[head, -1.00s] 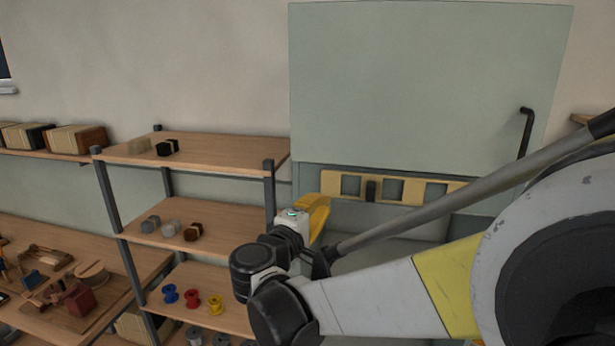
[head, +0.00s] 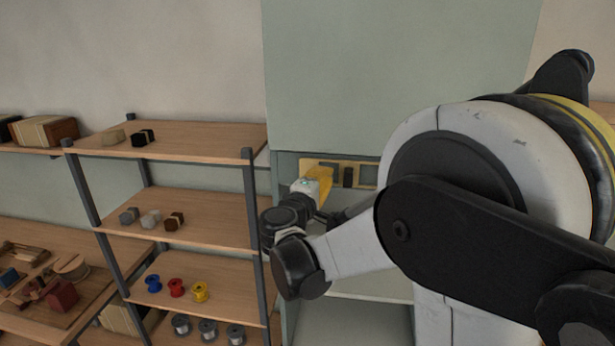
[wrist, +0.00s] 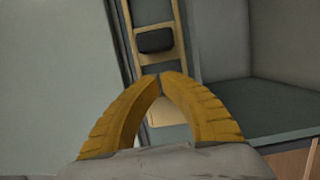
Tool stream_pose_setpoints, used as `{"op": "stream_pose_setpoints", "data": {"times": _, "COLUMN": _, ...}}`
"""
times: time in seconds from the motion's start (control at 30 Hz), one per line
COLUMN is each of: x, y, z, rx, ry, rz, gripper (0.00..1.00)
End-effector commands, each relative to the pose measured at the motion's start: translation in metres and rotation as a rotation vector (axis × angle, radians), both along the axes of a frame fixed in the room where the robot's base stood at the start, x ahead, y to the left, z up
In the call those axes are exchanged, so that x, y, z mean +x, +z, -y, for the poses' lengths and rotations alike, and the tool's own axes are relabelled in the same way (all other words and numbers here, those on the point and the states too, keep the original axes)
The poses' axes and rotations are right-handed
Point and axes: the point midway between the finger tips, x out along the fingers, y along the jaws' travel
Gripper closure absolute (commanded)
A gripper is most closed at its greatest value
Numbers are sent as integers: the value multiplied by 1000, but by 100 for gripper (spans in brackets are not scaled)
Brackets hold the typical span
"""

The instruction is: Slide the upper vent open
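The upper vent is a yellow slotted strip (head: 312,164) under the large grey-green panel of a cabinet. A dark knob (head: 348,177) stands out from it. In the wrist view the strip (wrist: 168,110) runs upright, and the knob (wrist: 155,40) lies beyond my fingertips, apart from them. My gripper (head: 325,174) has yellow fingers and is in front of the strip's left end, left of the knob. In the wrist view its fingertips (wrist: 160,76) meet, with nothing seen between them. My arm hides the strip's right part in the head view.
The grey-green panel (head: 390,70) fills the space above the vent. A wooden shelf rack (head: 215,215) with blocks and coloured spools stands close on the left of the cabinet. A workbench (head: 90,285) with small parts is at the lower left.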

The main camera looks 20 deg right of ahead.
Motion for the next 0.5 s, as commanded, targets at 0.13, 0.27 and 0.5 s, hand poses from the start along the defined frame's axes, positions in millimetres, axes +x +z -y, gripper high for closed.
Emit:
{"op": "stream_pose_setpoints", "data": {"times": 0.13, "x": -8, "y": 1, "z": 11, "rx": 0, "ry": -1, "rz": 0, "gripper": 100}}
{"op": "stream_pose_setpoints", "data": {"times": 0.27, "x": -10, "y": 0, "z": 14, "rx": 0, "ry": 1, "rz": 0, "gripper": 100}}
{"op": "stream_pose_setpoints", "data": {"times": 0.5, "x": -10, "y": 0, "z": 14, "rx": 0, "ry": 1, "rz": 0, "gripper": 100}}
